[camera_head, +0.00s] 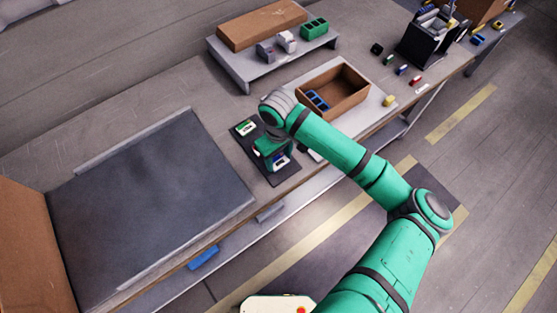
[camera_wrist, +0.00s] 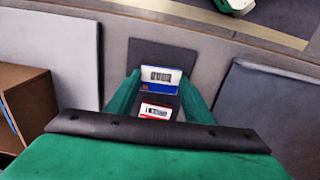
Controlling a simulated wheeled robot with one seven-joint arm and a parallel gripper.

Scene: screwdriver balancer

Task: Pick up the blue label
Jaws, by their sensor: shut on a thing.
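The blue label (camera_wrist: 160,80), white with a printed barcode and a blue lower band, spans the gap between my fingers in the wrist view. It also shows in the head view (camera_head: 280,160) under my gripper (camera_head: 272,150). My gripper is shut on it, with one green finger at each side. A red-and-white label (camera_wrist: 157,111) shows nearer the palm, partly hidden by the gripper's dark bar. A dark mat (camera_wrist: 142,55) lies beneath. Whether the blue label touches the mat, I cannot tell.
A green-and-white label (camera_head: 245,127) lies on the mat's far part. A brown open box (camera_head: 347,92) with blue items stands to the right. A large dark panel (camera_head: 145,195) fills the left bench. A raised shelf (camera_head: 235,67) with a brown box stands behind.

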